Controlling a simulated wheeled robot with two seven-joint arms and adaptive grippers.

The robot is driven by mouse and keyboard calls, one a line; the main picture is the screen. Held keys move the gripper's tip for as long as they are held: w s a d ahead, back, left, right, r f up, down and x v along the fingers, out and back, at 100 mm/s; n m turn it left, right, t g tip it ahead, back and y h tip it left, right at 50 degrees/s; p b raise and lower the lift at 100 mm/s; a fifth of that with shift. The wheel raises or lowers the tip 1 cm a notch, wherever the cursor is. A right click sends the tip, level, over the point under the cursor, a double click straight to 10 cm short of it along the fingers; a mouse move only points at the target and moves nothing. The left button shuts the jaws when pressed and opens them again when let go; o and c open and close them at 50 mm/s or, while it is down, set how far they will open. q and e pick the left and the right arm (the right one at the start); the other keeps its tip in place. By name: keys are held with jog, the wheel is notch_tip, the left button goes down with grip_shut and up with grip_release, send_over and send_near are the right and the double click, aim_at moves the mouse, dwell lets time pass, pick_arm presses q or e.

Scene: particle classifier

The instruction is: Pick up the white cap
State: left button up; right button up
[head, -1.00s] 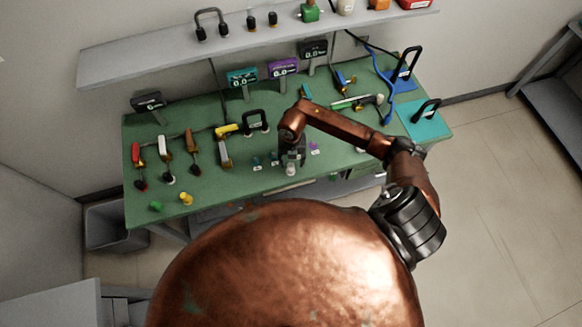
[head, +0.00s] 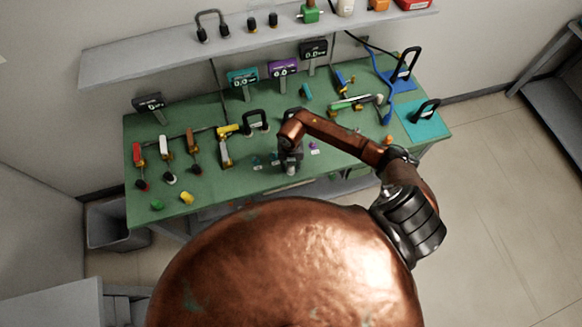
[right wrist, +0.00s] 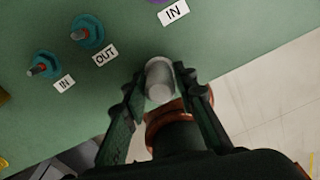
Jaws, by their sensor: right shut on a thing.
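The white cap (right wrist: 159,80) is a small, pale cylinder between the fingertips of my right gripper in the right wrist view. My right gripper (right wrist: 158,92) is shut on it, with a finger on each side. In the head view my right gripper (head: 291,166) is at the front edge of the green table (head: 235,178), and the cap (head: 291,172) shows as a small pale spot below it. I cannot tell whether the cap touches the table. My left gripper is not in view.
Two teal fittings (right wrist: 88,31) with IN and OUT labels are near the cap. Green and yellow caps (head: 186,198) lie at the table's front left. Several valve-like parts (head: 165,150) stand at left, a teal pad (head: 424,120) at right. A shelf (head: 150,60) runs above.

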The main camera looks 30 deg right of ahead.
jog(key=c, duration=0.3)
jog(key=shift+r, duration=0.5)
notch_tip(320, 180, up, 2)
jog(key=shift+r, duration=0.2)
jog(key=s+a+r+b, duration=0.2)
jog(key=s+a+r, duration=0.7)
jog(key=s, duration=0.1)
jog(key=shift+a+r+b, duration=0.35)
jog(key=shift+b, duration=0.05)
jog(key=shift+r, duration=0.1)
